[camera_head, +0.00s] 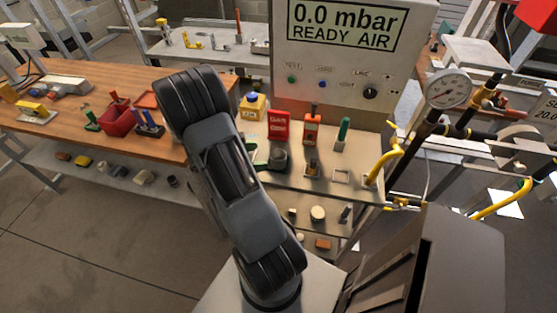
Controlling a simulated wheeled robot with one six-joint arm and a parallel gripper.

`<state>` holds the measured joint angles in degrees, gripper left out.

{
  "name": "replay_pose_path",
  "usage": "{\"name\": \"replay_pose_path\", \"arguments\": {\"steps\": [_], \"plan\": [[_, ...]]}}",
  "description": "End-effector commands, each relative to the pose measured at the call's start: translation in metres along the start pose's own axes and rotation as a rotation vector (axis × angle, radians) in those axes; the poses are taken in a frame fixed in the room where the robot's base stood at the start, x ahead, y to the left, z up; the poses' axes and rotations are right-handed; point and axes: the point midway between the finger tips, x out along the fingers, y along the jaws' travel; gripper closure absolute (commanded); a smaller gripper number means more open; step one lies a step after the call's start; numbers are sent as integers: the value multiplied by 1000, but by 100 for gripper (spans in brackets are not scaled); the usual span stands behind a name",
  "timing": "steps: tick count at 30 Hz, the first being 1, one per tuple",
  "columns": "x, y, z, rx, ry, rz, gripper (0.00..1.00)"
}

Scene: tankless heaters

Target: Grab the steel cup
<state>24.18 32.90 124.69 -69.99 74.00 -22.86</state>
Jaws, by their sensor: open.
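I cannot surely pick out a steel cup. A small dark, round, cup-like thing (279,158) stands on the steel bench top in front of a red box, just right of my arm. A small dark cylinder (173,181) stands on the lower shelf at the left. My arm rises from the bottom middle and leans up to the left, hiding part of both benches. My gripper does not show; I cannot see its fingers.
A wooden bench (60,123) at the left holds a red bin (117,121) and small tools. A grey display panel (345,60) stands behind the steel bench (355,190). Yellow pipes and a gauge (448,89) crowd the right. The left floor (80,240) is clear.

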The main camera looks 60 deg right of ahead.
Motion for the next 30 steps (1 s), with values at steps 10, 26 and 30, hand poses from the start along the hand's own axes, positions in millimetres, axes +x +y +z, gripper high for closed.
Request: {"name": "replay_pose_path", "arguments": {"steps": [10, 26, 30], "plan": [[36, -1, 0, 0, 2, 0, 10], [87, -4, 0, 1, 3, 0, 10], [89, -3, -1, 1, 3, 1, 10]]}}
